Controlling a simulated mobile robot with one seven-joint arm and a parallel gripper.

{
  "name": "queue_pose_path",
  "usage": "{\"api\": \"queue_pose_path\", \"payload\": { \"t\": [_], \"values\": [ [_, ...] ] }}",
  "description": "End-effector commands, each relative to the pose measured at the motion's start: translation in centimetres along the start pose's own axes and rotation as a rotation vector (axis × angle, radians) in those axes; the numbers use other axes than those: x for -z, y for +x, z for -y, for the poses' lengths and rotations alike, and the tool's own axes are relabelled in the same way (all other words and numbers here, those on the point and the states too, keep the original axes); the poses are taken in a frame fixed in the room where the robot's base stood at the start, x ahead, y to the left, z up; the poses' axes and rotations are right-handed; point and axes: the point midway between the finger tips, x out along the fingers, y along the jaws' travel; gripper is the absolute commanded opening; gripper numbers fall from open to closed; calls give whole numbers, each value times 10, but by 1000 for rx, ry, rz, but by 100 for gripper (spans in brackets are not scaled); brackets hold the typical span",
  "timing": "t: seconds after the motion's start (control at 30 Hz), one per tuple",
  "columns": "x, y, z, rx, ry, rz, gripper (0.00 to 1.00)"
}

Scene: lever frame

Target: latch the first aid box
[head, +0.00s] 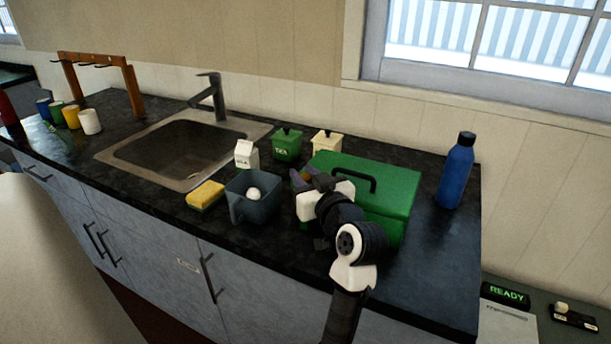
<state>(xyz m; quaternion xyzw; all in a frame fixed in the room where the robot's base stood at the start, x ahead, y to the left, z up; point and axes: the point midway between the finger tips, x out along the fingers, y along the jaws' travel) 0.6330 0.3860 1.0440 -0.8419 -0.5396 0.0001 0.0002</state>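The first aid box is most likely the green box (392,183) with a black handle (354,170) on its lid, on the right part of the dark counter. Its lid looks closed. My arm reaches up from the bottom and covers the box's front left side. My gripper (299,178) is at the box's left front, partly hidden by my own wrist. I cannot tell whether its fingers touch the box or are open or shut. No latch shows; the front face is mostly hidden behind my arm.
A grey container (251,208) with a white ball, a yellow sponge (206,195) and a milk carton (247,154) stand left of my gripper. A green tea canister (287,144) and a cream canister (327,142) stand behind. A blue bottle (456,172) stands right. The sink (181,149) is further left.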

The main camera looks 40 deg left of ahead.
Motion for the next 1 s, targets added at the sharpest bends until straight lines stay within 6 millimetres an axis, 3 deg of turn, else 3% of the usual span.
{"api": "queue_pose_path", "payload": {
  "t": [0.77,0.8,0.93,1.0],
  "values": [
    [0,0,0,-135,0,1,1],
    [0,0,0,-135,0,1,25],
    [0,0,0,-134,0,1,42],
    [0,0,0,-134,0,1,44]
  ]
}}
